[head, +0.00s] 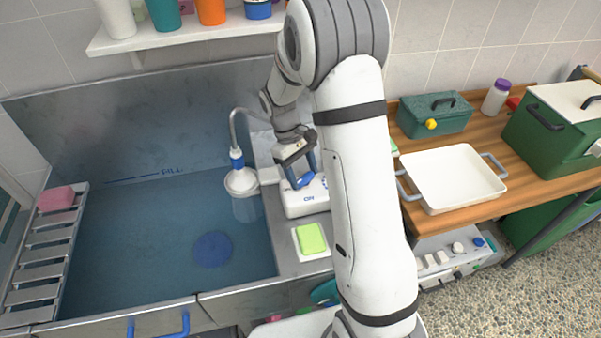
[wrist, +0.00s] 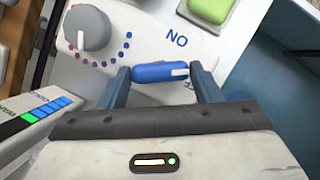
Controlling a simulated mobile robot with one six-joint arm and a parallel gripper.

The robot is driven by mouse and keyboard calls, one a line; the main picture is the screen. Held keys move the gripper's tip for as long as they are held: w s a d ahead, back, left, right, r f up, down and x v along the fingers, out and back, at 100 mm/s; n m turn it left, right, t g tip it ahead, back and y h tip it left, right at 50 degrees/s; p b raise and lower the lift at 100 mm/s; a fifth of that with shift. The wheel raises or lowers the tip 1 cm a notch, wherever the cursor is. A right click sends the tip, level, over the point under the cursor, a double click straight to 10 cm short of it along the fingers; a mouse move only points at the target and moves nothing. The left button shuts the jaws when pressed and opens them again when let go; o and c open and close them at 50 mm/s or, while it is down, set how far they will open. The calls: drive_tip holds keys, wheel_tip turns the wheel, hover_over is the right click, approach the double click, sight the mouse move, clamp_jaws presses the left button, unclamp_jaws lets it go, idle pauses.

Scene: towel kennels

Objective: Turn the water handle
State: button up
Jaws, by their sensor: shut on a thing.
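The water handle is a short blue lever with a white tip on a white control box (head: 300,208). In the wrist view the handle (wrist: 155,74) lies crosswise between the two blue fingers of my gripper (wrist: 161,77), which is shut on it. Its white tip points right, near partly hidden lettering; the ON label (wrist: 176,38) is beyond it, upside down. A grey dial (wrist: 86,28) with dots sits to its left. In the head view my gripper (head: 304,172) reaches down onto the box; its fingers mostly hide the handle.
A steel tub (head: 30,120) with bluish water and a FILL line is left of the box. A white spray head (head: 240,181) hangs over it, a pale column below. A green sponge (head: 311,238) lies in front; a white tray (head: 455,178) sits right.

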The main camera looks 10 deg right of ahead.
drive_tip(key=shift+s+d+f, duration=0.1)
idle(0.4)
drive_tip(key=o, duration=1)
drive_tip(key=b+v, duration=0.1)
drive_tip(key=v, duration=0.7)
